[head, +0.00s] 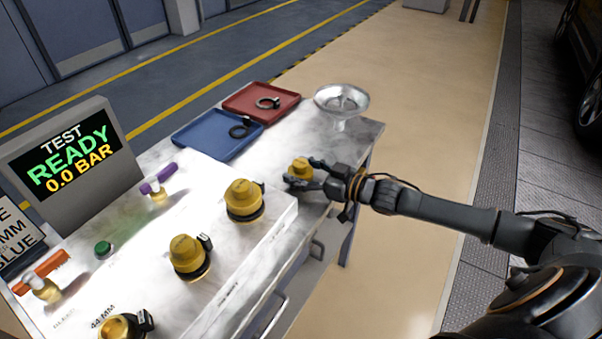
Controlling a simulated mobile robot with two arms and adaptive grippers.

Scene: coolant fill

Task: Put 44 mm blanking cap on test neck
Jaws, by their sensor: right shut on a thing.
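My right gripper (302,182) reaches in from the right and is shut on a yellow cap (299,167), just past the right edge of the raised white panel. Its size cannot be read. Three similar yellow caps with black collars stand in a row on the panel: one at the far end (243,197), one in the middle (187,253) and one at the near edge (116,328), partly cut off. A "44 MM" marking is beside the near one. I cannot tell which part is the test neck. My left gripper is not in view.
The test display (72,154) reads READY, 0.0 BAR. A blue tray (209,148) and a red tray (286,93) each hold a dark ring clamp. A silver dish (342,99) stands at the bench's far corner.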

